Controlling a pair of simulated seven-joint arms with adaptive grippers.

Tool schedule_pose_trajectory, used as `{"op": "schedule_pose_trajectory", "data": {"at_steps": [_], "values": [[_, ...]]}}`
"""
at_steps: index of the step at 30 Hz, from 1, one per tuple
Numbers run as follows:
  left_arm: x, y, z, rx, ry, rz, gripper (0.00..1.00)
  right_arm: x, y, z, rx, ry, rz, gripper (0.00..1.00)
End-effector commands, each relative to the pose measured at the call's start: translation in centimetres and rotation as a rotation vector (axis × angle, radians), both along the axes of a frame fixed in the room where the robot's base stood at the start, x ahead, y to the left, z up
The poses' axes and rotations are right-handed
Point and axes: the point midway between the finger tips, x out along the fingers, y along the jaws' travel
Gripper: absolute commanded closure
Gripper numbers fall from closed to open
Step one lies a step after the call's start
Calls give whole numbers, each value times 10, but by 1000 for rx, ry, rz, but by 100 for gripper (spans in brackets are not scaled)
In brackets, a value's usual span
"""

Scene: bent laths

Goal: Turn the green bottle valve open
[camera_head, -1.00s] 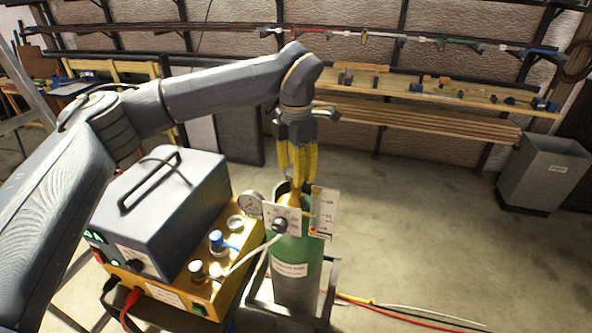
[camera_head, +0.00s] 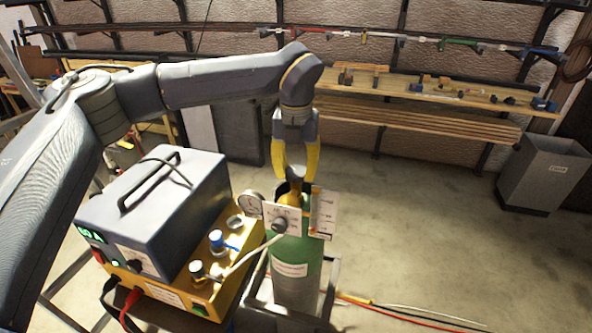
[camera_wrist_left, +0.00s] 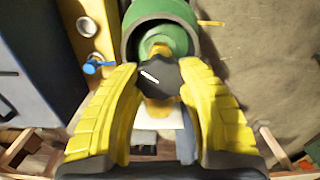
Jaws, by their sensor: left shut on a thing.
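The green bottle (camera_head: 293,262) stands upright in a dark frame, with a white label on its front. Its dark valve knob (camera_head: 295,173) sits on top above the brass neck. My left gripper (camera_head: 296,172) points down over the bottle with its yellow fingers on either side of the knob. In the left wrist view the dark knob (camera_wrist_left: 158,76) with a white mark lies between the two yellow fingertips, and the green bottle shoulder (camera_wrist_left: 160,12) shows beyond it. The left gripper is shut on the knob. My right gripper is in neither view.
A grey welding unit (camera_head: 155,215) on a yellow box (camera_head: 190,290) stands left. Hoses (camera_head: 400,312) lie on the floor. A grey bin (camera_head: 545,172) stands far right.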

Motion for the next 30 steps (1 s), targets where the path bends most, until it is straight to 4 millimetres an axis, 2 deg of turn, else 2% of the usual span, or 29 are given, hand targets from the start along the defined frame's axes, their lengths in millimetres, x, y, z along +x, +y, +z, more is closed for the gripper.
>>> {"op": "schedule_pose_trajectory", "data": {"at_steps": [30], "values": [[0, 0, -1, 1, 1, 935, 90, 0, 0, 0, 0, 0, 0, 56]]}}
